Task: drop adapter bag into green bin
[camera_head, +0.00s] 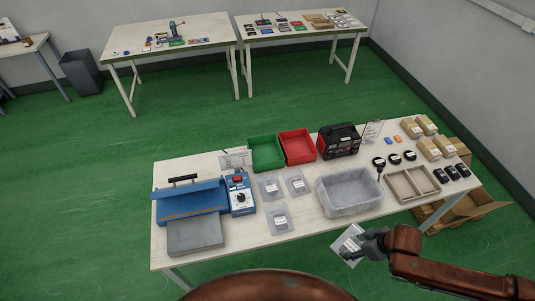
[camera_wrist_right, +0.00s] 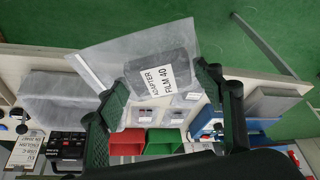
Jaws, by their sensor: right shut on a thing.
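My right gripper (camera_head: 362,243) is shut on the adapter bag (camera_head: 345,244), a clear bag with a dark adapter and a white label. It holds the bag in front of the table's front edge, below the grey tub in the head view. In the right wrist view the bag (camera_wrist_right: 150,72) hangs between the fingers (camera_wrist_right: 163,84), its label reading "ADAPTER FILM 40". The green bin (camera_head: 265,153) stands at the back of the table, left of the red bin, well away from the gripper. It also shows in the right wrist view (camera_wrist_right: 162,141). My left gripper is not in view.
A translucent grey tub (camera_head: 349,190) stands between the gripper and the red bin (camera_head: 298,146). Several similar bags (camera_head: 280,219) lie in front of the bins.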

